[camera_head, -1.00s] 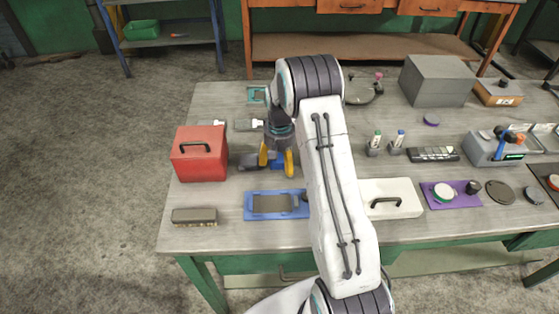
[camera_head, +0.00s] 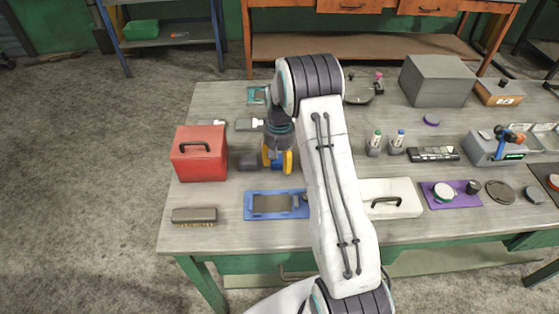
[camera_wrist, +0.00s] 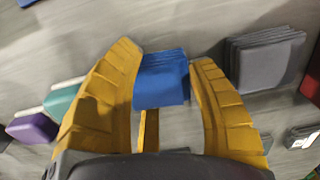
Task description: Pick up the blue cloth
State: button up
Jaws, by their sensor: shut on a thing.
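The blue cloth (camera_wrist: 162,82) is a folded, layered block that sits between the two yellow fingers of my gripper (camera_wrist: 165,58) in the wrist view. The fingers press on its left and right sides, so the gripper is shut on it. In the head view my gripper (camera_head: 277,164) points down at the table, right of the red box. Only a small blue patch of the cloth shows between the fingers there. I cannot tell whether the cloth is clear of the tabletop.
A grey folded cloth (camera_wrist: 266,58) lies close beside the gripper, and it shows in the head view (camera_head: 249,161). The red box (camera_head: 200,160) stands left of it. A blue tray (camera_head: 250,212) lies in front. Teal (camera_wrist: 62,100) and purple (camera_wrist: 32,128) items lie on the wrist view's left.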

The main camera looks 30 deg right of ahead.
jog(key=shift+r, duration=0.6)
notch_tip(320, 180, up, 2)
jog(key=shift+w+r+b, duration=0.1)
jog(key=shift+r+b, duration=0.1)
jog(key=shift+b, duration=0.2)
jog(key=s+d+r, duration=0.1)
jog(key=d+r, duration=0.6)
jog(key=d, duration=0.4)
jog(key=shift+d+r+b, duration=0.15)
jog(key=shift+d+b, duration=0.15)
jog(key=shift+b, duration=0.1)
